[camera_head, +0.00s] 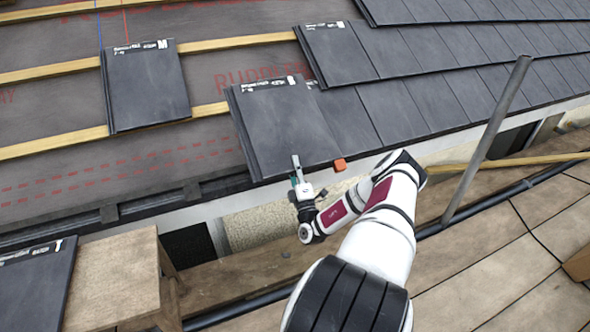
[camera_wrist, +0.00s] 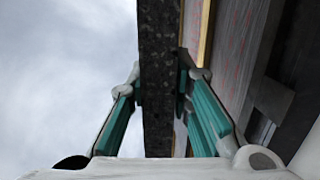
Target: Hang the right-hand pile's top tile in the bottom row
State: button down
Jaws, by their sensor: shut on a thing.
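A dark grey tile (camera_head: 285,125) with a white printed label on its top edge lies at the left end of the bottom row (camera_head: 400,110), near the roof's lower edge. My gripper (camera_head: 296,167) is shut on its lower edge from below. In the wrist view my gripper (camera_wrist: 158,85) has one finger on each side of the tile's dark edge (camera_wrist: 158,45). Whether the tile rests on the batten (camera_head: 125,128) or hovers just above it cannot be told. One pile of tiles (camera_head: 148,88) lies higher on the roof to the left. Another tile pile (camera_head: 35,285) shows at bottom left.
Upper tile rows (camera_head: 450,45) cover the right of the roof. Bare underlay (camera_head: 60,105) with battens is free on the left. A gutter (camera_head: 150,203) runs along the eave. A grey pole (camera_head: 490,135) stands at the right, and a wooden trestle (camera_head: 120,275) at bottom left.

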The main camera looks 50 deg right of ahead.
jog(key=w+d+f+b, duration=0.6)
jog(key=w+b, duration=0.3)
jog(key=b, duration=0.2)
jog(key=shift+w+f, duration=0.25)
jog(key=shift+w, duration=0.1)
jog(key=shift+f, duration=0.1)
dwell(1.6)
dwell(1.1)
jog(key=shift+s, duration=0.1)
dwell(0.8)
jog(key=c, duration=1.4)
grip_release()
jog(key=shift+a+f, duration=0.1)
jog(key=shift+o, duration=0.2)
jog(key=p+v, duration=0.2)
jog(key=v, duration=0.5)
jog(key=shift+s+a, duration=0.2)
jog(key=shift+s, duration=0.05)
jog(key=shift+f, duration=0.1)
